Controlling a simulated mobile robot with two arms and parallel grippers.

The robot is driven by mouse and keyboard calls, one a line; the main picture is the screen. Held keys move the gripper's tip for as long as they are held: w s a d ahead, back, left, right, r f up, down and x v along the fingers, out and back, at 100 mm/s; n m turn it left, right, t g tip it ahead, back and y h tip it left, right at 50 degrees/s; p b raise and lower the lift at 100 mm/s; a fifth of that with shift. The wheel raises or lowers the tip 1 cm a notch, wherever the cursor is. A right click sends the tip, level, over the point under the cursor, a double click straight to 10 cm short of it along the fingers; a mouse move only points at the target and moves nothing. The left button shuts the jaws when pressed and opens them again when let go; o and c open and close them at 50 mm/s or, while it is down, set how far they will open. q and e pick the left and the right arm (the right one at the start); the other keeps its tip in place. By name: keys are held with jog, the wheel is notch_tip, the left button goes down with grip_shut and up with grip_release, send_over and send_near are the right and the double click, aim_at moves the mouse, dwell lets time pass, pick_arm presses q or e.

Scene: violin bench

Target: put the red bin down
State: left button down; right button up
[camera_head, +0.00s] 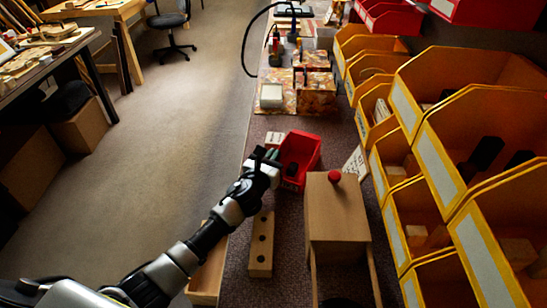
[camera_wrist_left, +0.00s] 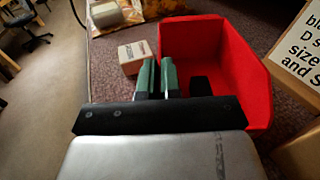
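The red bin (camera_head: 302,149) is at the middle of the bench in the head view, open side up. It fills the upper right of the left wrist view (camera_wrist_left: 215,45). My left gripper (camera_head: 272,154) is at the bin's left wall. A dark object shows low inside the bin. I cannot tell whether the bin's underside touches the bench. My right gripper is not in view.
A wooden box with a red knob (camera_head: 336,205) stands close in front of the bin. A wooden block with holes (camera_head: 262,243) lies to its left. A small pale box (camera_head: 275,139) and a printed card (camera_head: 356,163) are close by. Yellow bins (camera_head: 408,215) line the right.

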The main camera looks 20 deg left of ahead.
pick_arm(q)
jog(key=shift+f, duration=0.15)
jog(key=c, duration=1.3)
grip_release()
jog(key=shift+c, duration=0.2)
